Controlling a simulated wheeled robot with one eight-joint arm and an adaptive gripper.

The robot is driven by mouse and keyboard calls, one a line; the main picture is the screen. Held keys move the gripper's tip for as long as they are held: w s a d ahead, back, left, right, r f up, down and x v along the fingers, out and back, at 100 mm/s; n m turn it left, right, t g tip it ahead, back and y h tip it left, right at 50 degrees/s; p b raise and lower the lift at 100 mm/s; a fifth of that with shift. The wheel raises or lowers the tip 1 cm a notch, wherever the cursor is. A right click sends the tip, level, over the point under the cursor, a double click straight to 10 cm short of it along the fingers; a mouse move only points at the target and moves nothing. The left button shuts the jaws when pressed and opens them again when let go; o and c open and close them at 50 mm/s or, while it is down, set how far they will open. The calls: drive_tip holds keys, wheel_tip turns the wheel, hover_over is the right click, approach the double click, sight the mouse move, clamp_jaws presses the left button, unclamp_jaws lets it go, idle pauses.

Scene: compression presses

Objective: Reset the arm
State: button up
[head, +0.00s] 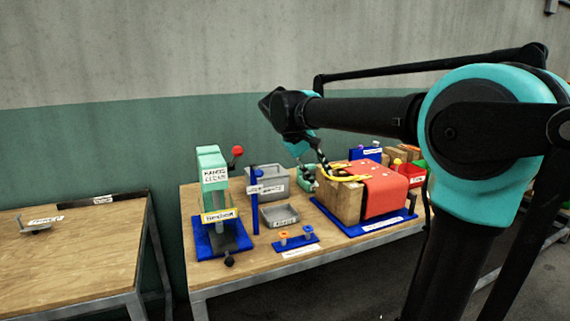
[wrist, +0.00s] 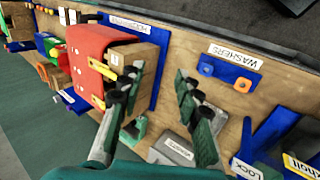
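My arm (head: 365,116) reaches in from the right in the head view, raised above the workbench. My gripper (head: 308,174) hangs from its end, pointing down near the wooden block with the red cover. The gripper is open and empty. In the head view the fingers are small and partly lost against the grey bins and the block.
The workbench (head: 260,264) holds a green press (head: 213,170), grey bins (head: 266,180), a blue washer holder (head: 296,241) and the red-covered block (head: 378,196) on a blue base. A second table (head: 75,255) at left is mostly clear.

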drive_tip(key=s+d+f+m+y, duration=0.1)
drive_tip(key=s+d+f+y, duration=0.1)
drive_tip(key=s+f, duration=0.4)
drive_tip(key=s+d+f+m+t+y, duration=0.1)
drive_tip(key=s+d+f, duration=0.3)
drive_tip(key=f, duration=1)
drive_tip(key=s+d+f+m+y, duration=0.2)
drive_tip(key=s+d+f+y, duration=0.1)
drive_tip(key=s+f, duration=0.7)
drive_tip(key=shift+t, duration=0.3)
drive_tip(key=shift+s+d, duration=0.1)
